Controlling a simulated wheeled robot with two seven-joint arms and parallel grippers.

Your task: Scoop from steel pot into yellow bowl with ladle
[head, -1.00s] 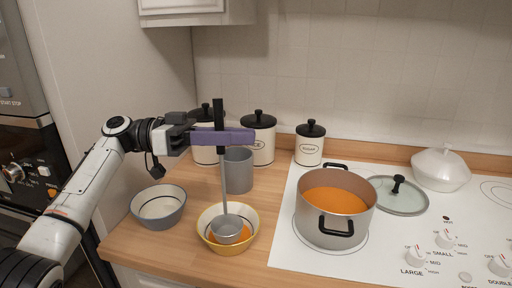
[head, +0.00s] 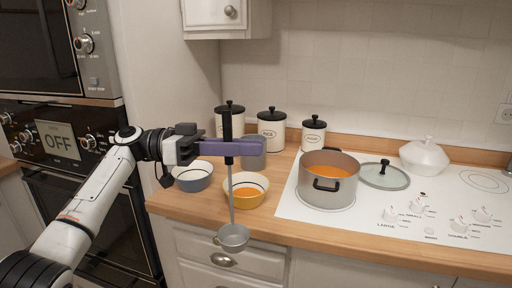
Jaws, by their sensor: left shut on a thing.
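The steel pot (head: 328,188) stands on the white cooktop with orange soup (head: 326,171) in it and its lid off. The yellow bowl (head: 246,197) stands on the wooden counter near its front edge, with some orange soup in it. My left gripper (head: 230,147) is shut on the black handle of the ladle (head: 233,237) and holds it upright. The ladle's grey cup hangs lower in the picture than the yellow bowl, in front of the drawers. Whether the cup holds soup is unclear. My right gripper does not show.
A grey-blue bowl (head: 193,179) stands left of the yellow bowl. A grey cylinder (head: 253,155) and black-lidded canisters (head: 271,131) stand behind. A glass lid (head: 384,177) and a white lidded dish (head: 424,156) are right of the pot.

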